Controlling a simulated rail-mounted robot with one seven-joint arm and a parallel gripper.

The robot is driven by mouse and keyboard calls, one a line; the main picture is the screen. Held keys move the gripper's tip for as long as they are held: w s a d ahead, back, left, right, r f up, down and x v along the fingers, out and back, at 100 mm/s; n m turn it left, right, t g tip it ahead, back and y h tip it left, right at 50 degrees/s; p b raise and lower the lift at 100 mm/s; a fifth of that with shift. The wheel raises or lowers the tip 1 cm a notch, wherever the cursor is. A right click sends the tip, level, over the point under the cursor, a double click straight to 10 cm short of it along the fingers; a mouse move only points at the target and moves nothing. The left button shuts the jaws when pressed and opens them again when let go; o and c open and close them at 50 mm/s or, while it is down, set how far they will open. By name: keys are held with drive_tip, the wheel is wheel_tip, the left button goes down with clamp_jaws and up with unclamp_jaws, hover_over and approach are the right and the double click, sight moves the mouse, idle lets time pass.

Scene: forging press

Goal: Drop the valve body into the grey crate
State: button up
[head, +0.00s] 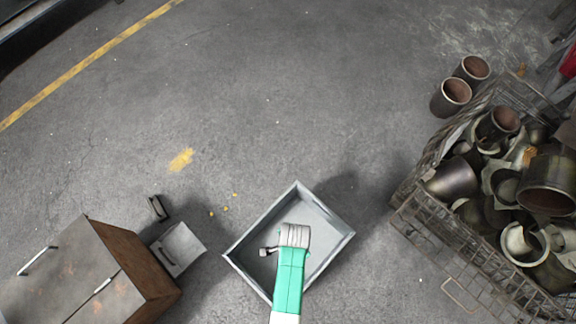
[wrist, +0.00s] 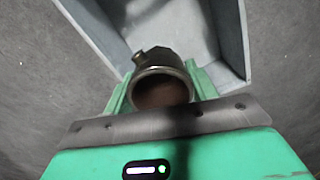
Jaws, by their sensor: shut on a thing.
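The grey crate (head: 316,212) stands on the floor below my arm in the head view. Its pale walls and floor also fill the top of the wrist view (wrist: 232,40). In the wrist view the valve body (wrist: 162,74) is a dull metal piece with a round open mouth and a small brass-coloured stub at its upper left. My green gripper (wrist: 160,92) is shut on it, a finger on each side. The crate's interior shows beyond the held piece. In the head view my arm hides most of the gripper and the valve body.
A wire basket (head: 432,218) heaped with metal pipe pieces stands at the right, two loose pipe pieces (head: 450,96) beside it. A rusty brown cabinet (head: 120,262) is at the lower left. The floor behind the crate is largely clear.

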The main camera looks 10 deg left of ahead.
drive_tip(key=shift+s+f, duration=0.1)
drive_tip(key=shift+f, duration=0.2)
wheel_tip(320, 180, down, 5)
drive_tip(key=b, duration=0.6)
drive_tip(key=shift+f, duration=0.2)
drive_tip(key=shift+r, duration=0.1)
drive_tip(key=o, duration=1.3)
drive_tip(key=shift+o, duration=0.2)
wheel_tip(320, 180, up, 8)
drive_tip(key=p, duration=0.5)
